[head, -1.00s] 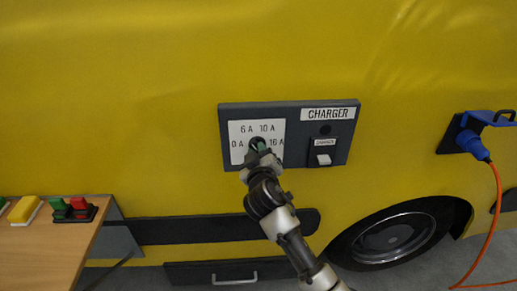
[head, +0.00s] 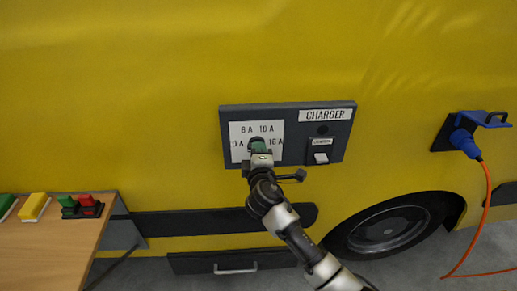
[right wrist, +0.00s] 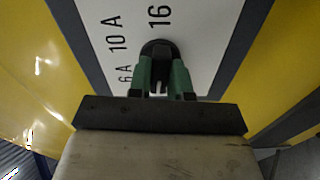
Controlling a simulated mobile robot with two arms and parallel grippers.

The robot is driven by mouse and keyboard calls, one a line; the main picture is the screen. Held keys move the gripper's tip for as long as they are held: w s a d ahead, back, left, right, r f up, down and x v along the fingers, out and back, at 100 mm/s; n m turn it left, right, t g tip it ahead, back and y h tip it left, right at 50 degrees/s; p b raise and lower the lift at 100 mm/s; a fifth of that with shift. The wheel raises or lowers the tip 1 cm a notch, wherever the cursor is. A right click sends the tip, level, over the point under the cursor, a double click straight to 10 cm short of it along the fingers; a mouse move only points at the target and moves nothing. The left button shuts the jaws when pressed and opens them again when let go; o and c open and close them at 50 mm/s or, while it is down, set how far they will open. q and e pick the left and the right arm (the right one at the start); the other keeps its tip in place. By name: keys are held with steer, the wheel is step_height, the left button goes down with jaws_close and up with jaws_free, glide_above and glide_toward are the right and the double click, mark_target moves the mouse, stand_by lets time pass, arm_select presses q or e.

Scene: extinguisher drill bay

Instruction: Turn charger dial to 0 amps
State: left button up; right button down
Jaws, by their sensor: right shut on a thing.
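The charger panel (head: 340,145) is a dark plate on the yellow vehicle side. Its white scale (head: 238,150) reads 0 A, 6 A, 10 A and 16 A. The black dial (right wrist: 158,47) sits at the middle of that scale; in the head view my gripper mostly hides it. My right gripper (head: 258,147) is at the dial, its green fingers shut on it from both sides; they also show in the right wrist view (right wrist: 160,76). I cannot tell which mark the dial points to. My left gripper is not in view.
A white rocker switch (head: 321,158) sits right of the scale. A blue plug (head: 466,143) with an orange cable (head: 487,205) is farther right. A wheel (head: 390,229) is below.

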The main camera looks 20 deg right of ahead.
steer(key=shift+n, duration=0.7)
steer(key=c, duration=1)
jaws_free()
steer(key=shift+c, duration=0.2)
steer(key=b+v, duration=0.1)
steer(key=v, duration=1)
steer(key=shift+b, duration=0.3)
steer(key=shift+w, duration=0.1)
